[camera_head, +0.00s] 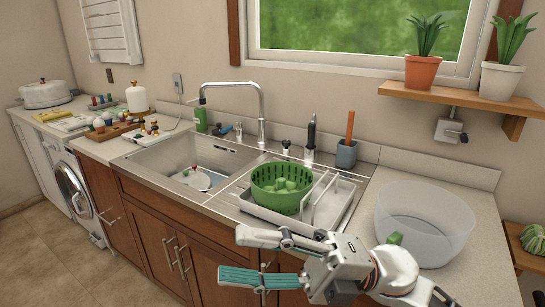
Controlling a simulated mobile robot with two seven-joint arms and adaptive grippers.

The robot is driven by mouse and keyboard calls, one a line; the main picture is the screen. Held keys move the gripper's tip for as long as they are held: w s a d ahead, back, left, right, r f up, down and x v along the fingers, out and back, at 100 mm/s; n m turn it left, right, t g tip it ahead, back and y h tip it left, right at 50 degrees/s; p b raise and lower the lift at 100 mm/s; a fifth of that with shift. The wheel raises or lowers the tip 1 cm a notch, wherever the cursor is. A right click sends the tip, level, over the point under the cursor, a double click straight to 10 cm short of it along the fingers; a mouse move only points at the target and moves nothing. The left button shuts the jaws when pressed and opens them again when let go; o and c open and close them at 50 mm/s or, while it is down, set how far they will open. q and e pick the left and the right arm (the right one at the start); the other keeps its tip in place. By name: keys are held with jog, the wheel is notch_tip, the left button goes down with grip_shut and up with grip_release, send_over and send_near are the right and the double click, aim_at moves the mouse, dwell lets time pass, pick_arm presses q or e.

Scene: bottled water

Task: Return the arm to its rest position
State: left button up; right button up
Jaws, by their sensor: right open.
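My right gripper (233,257) is in the lower middle of the head view, in front of the counter's edge. Its two fingers point left and are spread wide apart, with nothing between them. The wrist and forearm run to the bottom right, in front of part of the counter and the clear bowl's lower side. My left gripper is not in view.
A green colander (264,195) with green pieces stands in a dish rack (335,213) just behind the gripper. A large clear bowl (452,225) stands on the right counter. The sink (160,160) is to the left. Open floor (40,250) lies at left.

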jog(key=w+d+f+m+t+h, duration=0.5)
jog(key=w+d+f+m+t, duration=0.15)
jog(key=f+m+t, duration=0.55)
jog(key=w+d+f+m+t+h, duration=0.5)
jog(key=w+f+m+t, duration=0.4)
jog(key=m, duration=0.5)
jog(key=s+d+f+m+g+h, duration=0.2)
jog(key=s+f, duration=0.4)
jog(key=f, duration=0.4)
jog(key=s+d+f+m+g+h, duration=0.2)
jog(key=s+d+f, duration=0.4)
jog(key=f, duration=0.3)
jog(key=s+d+f+m+g+h, duration=0.2)
jog(key=s+d+f+m+h, duration=0.2)
jog(key=f, duration=0.6)
jog(key=shift+s+f+m+h, duration=0.35)
jog(key=shift+s+h, duration=0.25)
jog(key=shift+s, duration=0.5)
